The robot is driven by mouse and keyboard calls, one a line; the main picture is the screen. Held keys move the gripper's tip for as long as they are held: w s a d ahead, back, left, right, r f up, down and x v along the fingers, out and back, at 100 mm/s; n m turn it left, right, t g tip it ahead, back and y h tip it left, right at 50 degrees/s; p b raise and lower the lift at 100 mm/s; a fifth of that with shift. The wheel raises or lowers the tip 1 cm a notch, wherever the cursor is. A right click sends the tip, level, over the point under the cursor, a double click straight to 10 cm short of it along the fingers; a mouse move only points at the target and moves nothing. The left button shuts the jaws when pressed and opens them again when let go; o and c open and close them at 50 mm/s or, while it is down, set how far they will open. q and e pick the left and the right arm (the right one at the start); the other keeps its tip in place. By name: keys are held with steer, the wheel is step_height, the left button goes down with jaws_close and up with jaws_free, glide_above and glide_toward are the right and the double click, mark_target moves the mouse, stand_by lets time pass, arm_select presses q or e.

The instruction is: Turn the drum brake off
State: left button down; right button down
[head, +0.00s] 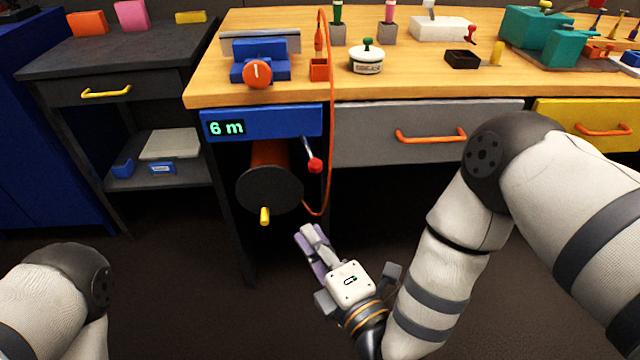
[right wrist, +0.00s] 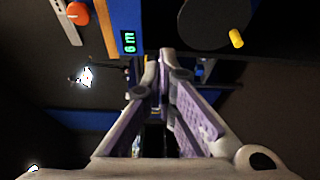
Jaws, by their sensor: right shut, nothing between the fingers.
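The drum (head: 270,188) hangs under the bench, with a dark round end plate and a yellow crank knob (head: 265,215). Its plate also shows at the top of the right wrist view (right wrist: 205,22). A lever with a red ball knob (head: 315,165), seemingly the brake, slants down and right beside the drum; I cannot pick it out in the right wrist view. Above is a blue panel with a display (head: 227,128) reading 6 m. My right gripper (head: 307,232) is shut and empty, below the knob and apart from it. My left gripper is out of view.
An orange cord (head: 329,100) loops down past the lever's right side. A grey drawer (head: 370,135) with an orange handle is to the right. The floor below the drum looks clear.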

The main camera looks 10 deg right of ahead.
mark_target(309, 153)
steer(key=w+r+b, duration=0.1)
steer(key=w, duration=1.1)
steer(key=shift+a+r+t, duration=0.3)
steer(key=shift+a+r, duration=0.05)
steer(key=shift+d+n+g+y+p, duration=0.5)
steer(key=shift+d+n+y, duration=0.3)
steer(key=shift+d, duration=0.3)
